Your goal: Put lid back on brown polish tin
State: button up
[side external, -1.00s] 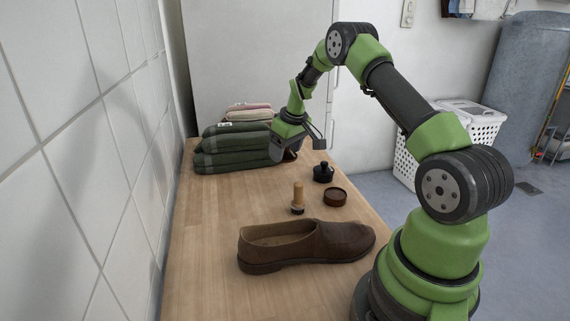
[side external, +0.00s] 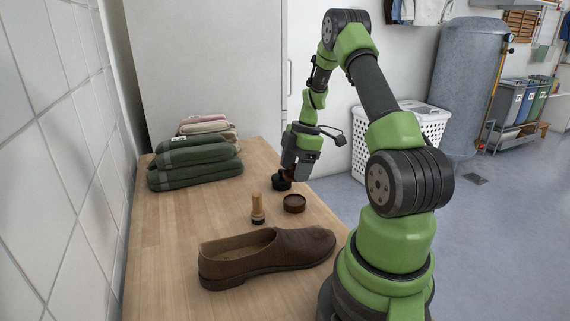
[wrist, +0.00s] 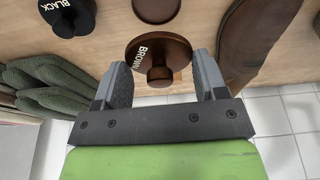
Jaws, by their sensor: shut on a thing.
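My gripper (side external: 291,174) is shut on the brown lid (wrist: 146,50), marked BROWN, which has a round knob. In the wrist view the lid sits between the two fingers (wrist: 160,68). In the side view the lid is mostly hidden by the gripper. The open brown polish tin (side external: 294,204) stands on the wooden table, a little nearer the side camera than the gripper. Part of it shows at the top edge of the wrist view (wrist: 156,9). The lid is apart from the tin.
A black tin with a knobbed lid, marked BLACK (wrist: 70,14), stands beside the brown tin, partly behind my gripper in the side view (side external: 279,185). A wooden-handled dauber (side external: 257,208) and a brown shoe (side external: 265,260) are nearer. Folded towels (side external: 195,165) lie at the back left.

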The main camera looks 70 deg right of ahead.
jog(key=shift+f, duration=3.1)
jog(key=shift+f, duration=0.15)
jog(key=o, duration=1)
jog(key=shift+o, duration=0.4)
jog(key=shift+r, duration=3.5)
jog(key=shift+c, duration=0.2)
grip_shut()
